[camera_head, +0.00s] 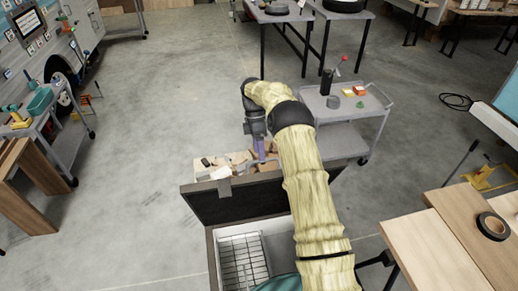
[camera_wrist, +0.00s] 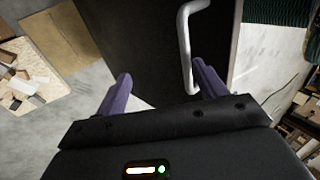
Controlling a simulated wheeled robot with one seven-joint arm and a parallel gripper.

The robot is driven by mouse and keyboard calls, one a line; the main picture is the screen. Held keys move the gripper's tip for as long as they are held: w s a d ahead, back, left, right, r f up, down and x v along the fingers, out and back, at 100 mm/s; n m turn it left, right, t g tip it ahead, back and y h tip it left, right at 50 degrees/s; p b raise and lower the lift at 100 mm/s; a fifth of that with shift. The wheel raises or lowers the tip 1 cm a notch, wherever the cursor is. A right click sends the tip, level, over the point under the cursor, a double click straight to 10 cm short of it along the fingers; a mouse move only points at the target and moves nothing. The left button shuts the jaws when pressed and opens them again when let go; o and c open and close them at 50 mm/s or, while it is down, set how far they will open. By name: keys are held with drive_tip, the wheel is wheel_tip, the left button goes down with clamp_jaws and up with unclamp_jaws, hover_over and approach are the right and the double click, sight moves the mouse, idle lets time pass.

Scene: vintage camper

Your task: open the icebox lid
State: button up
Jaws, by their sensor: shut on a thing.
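The icebox (camera_head: 211,250) stands at the bottom of the head view. Its dark lid (camera_head: 235,205) is raised and stands steeply up at the far side, and a wire rack (camera_head: 243,262) shows inside. In the wrist view the dark lid (camera_wrist: 145,40) fills the upper middle, with a pale bar handle (camera_wrist: 186,45) on it. My gripper (camera_head: 262,152) is just beyond the lid's upper edge. The exact contact is hard to see.
A grey cart (camera_head: 345,105) with small items stands beyond my arm. A wooden table (camera_head: 440,250) with a black tape roll (camera_head: 493,226) is at the right. A wooden tray of loose items (camera_head: 207,172) lies behind the lid.

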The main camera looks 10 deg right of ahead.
drive_tip(key=shift+o, duration=0.2)
drive_tip(key=shift+w+f, duration=0.15)
drive_tip(key=shift+f, duration=0.3)
drive_tip(key=shift+w+d+r, duration=0.1)
drive_tip(key=shift+r, duration=0.05)
drive_tip(key=shift+c, duration=0.2)
drive_tip(key=shift+w+r, duration=0.1)
drive_tip(key=shift+r, duration=0.2)
drive_tip(key=shift+c, duration=1.1)
drive_tip(key=v, duration=0.5)
drive_tip(key=shift+c, duration=1.1)
drive_tip(key=shift+w+r, duration=0.2)
drive_tip(key=shift+r, duration=0.9)
